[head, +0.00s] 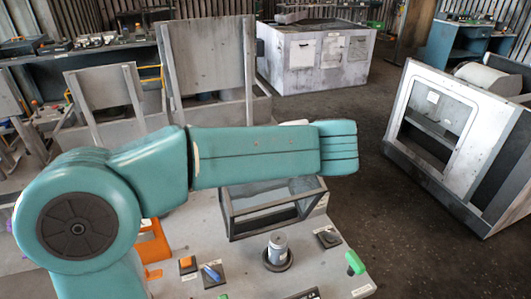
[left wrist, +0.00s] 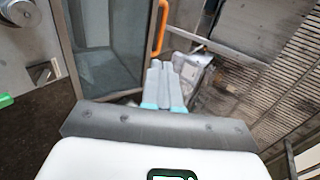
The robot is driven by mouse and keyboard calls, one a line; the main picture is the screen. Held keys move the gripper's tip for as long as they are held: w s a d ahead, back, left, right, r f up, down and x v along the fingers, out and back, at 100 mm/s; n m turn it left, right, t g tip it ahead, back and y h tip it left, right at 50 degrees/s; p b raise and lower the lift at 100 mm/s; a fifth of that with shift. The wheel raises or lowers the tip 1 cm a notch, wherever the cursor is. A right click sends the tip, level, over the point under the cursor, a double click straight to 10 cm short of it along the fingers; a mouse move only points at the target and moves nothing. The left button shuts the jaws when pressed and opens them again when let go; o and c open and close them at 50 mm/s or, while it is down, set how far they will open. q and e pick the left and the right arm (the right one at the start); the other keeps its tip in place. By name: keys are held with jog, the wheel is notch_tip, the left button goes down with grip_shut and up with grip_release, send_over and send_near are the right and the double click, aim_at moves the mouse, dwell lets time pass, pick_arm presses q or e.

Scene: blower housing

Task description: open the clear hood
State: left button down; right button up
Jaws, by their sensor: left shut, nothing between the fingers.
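The clear hood (head: 268,203) is a dark-framed box with see-through panes on the grey bench. My left arm crosses in front of its upper part in the head view, so I cannot tell whether it is open or shut. In the left wrist view a dark-framed clear pane (left wrist: 105,65) stands left of my left gripper (left wrist: 161,66). The gripper's pale fingers are together and empty. An orange bar (left wrist: 159,28) beside the pane's edge lies just beyond the fingertips; I cannot tell if they touch. My right gripper is in neither view.
On the bench are a grey cylinder on a dark round base (head: 277,252), a green-topped part (head: 355,263), a blue-handled part (head: 211,273) and an orange bracket (head: 152,243). A grey cabinet (head: 445,130) stands at right. Dark floor between is clear.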

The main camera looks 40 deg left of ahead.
pick_arm(q)
jog(key=p+x, duration=0.2)
jog(key=x, duration=1)
jog(key=shift+a, duration=0.35)
jog(key=shift+w+a+f, duration=0.15)
jog(key=shift+w+f, duration=0.1)
jog(key=shift+f, duration=0.05)
jog(key=shift+a, duration=0.15)
jog(key=a+p, duration=0.1)
jog(key=w+a+h+p, duration=0.1)
jog(key=a+p, duration=0.1)
jog(key=shift+w+g, duration=0.25)
jog(key=shift+g, duration=0.05)
jog(key=shift+a+f+h, duration=0.15)
jog(key=shift+f+h, duration=0.1)
jog(key=shift+h, duration=0.05)
jog(key=shift+w, duration=0.1)
